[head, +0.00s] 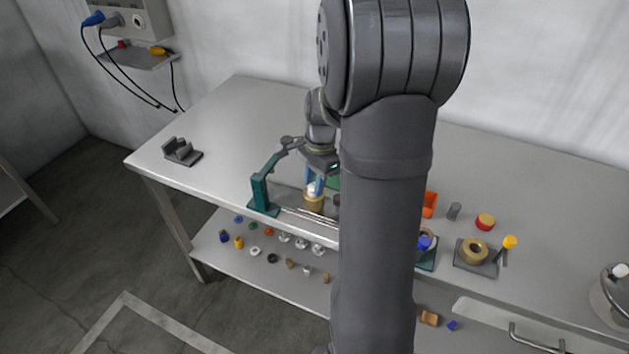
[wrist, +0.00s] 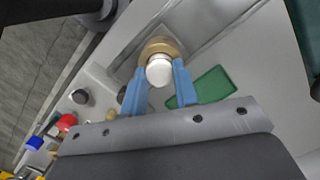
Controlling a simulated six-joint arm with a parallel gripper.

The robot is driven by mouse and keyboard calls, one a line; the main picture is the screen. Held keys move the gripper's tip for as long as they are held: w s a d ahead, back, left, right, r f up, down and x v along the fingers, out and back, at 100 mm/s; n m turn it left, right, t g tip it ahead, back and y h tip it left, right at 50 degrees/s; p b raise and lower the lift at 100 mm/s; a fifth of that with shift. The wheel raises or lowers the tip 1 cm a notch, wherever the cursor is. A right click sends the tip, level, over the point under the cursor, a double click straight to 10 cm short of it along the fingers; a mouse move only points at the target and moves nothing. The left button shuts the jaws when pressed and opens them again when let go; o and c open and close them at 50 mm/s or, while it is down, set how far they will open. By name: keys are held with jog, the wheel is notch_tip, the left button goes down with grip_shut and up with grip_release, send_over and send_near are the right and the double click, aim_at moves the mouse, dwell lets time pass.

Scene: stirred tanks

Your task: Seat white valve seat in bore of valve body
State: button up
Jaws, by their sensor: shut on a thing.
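The white valve seat (wrist: 159,71) is a pale round piece between the two blue fingertips of my gripper (wrist: 158,82). My gripper is shut on it. The brass valve body (wrist: 160,46) shows just beyond the seat in the wrist view, and the seat overlaps its near edge. In the head view the valve body (head: 313,204) stands near the table's front edge, with my gripper (head: 314,188) right above it. The bore is hidden by the seat and fingers. I cannot tell whether the seat is inside it or only over it.
A teal stand (head: 261,192) with an upright post is close left of the valve body. A green pad (wrist: 207,87) lies beside the fingers. A dark grey holder (head: 181,151) stands at the far left. My arm hides part of the table; several small parts lie on the lower shelf (head: 225,262).

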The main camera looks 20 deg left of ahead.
aim_at(313, 187)
jog(key=o, duration=1)
jog(key=shift+c, duration=0.2)
notch_tip(313, 187, up, 12)
jog(key=w, duration=0.1)
jog(key=shift+d, duration=0.35)
jog(key=shift+w, duration=0.1)
jog(key=f, duration=0.8)
jog(key=s+f, duration=0.1)
jog(key=f, duration=0.3)
jog(key=shift+s+a, duration=0.1)
jog(key=shift+a, duration=0.25)
jog(key=shift+r, duration=1.95)
